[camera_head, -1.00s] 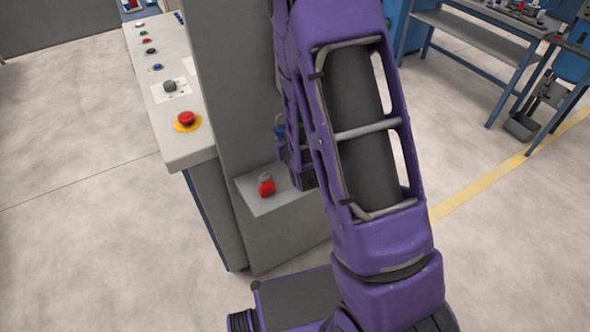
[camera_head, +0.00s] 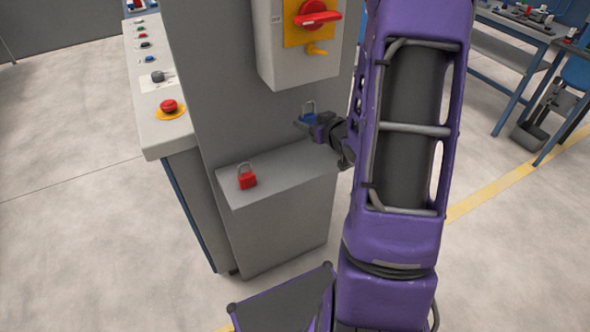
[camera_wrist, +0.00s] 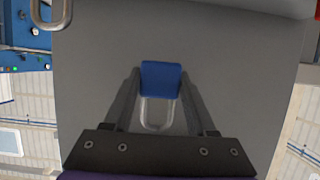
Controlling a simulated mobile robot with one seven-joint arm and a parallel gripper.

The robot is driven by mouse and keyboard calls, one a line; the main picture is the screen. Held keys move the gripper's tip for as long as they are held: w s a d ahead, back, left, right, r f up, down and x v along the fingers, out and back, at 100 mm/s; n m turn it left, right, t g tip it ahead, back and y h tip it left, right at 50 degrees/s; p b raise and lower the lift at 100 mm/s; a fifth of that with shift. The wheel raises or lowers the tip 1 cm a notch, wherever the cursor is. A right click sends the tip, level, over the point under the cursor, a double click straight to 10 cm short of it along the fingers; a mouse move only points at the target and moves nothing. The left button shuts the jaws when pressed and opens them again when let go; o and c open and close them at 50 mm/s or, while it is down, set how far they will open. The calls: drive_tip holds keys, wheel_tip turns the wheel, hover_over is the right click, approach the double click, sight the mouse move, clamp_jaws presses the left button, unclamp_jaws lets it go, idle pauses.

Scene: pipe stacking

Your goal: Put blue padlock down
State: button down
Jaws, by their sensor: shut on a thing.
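The blue padlock (camera_head: 306,119) is held in front of the grey panel, above the grey ledge (camera_head: 290,164), with its metal shackle up. It also shows in the wrist view (camera_wrist: 160,79), where its blue body lies between the fingertips and its shackle points toward the palm. My gripper (camera_head: 314,124) is shut on it; in the wrist view my fingers (camera_wrist: 160,90) flank the body. A gap shows between padlock and ledge in the head view. A red padlock (camera_head: 247,180) stands upright on the left part of the ledge.
A grey switch box (camera_head: 290,68) with a red rotary handle (camera_head: 313,14) on yellow is above. A console (camera_head: 150,105) with a red emergency button (camera_head: 169,106) stands at left. The ledge is bare to the right of the red padlock. A workbench (camera_head: 515,38) is far right.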

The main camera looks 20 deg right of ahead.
sight(315, 158)
drive_tip(key=shift+s+d+f, duration=0.1)
drive_tip(key=shift+s+d, duration=0.2)
drive_tip(key=shift+d, duration=0.35)
drive_tip(key=f, duration=0.3)
drive_tip(key=f+b, duration=0.1)
drive_tip(key=f, duration=0.2)
drive_tip(key=f+b, duration=0.1)
drive_tip(key=f, duration=0.3)
drive_tip(key=shift+s+d, duration=0.1)
drive_tip(key=shift+d, duration=0.15)
drive_tip(key=shift+f+b, duration=0.25)
drive_tip(key=shift+b, duration=0.15)
drive_tip(key=shift+c, duration=1)
unclamp_jaws()
drive_tip(key=shift+r, duration=0.1)
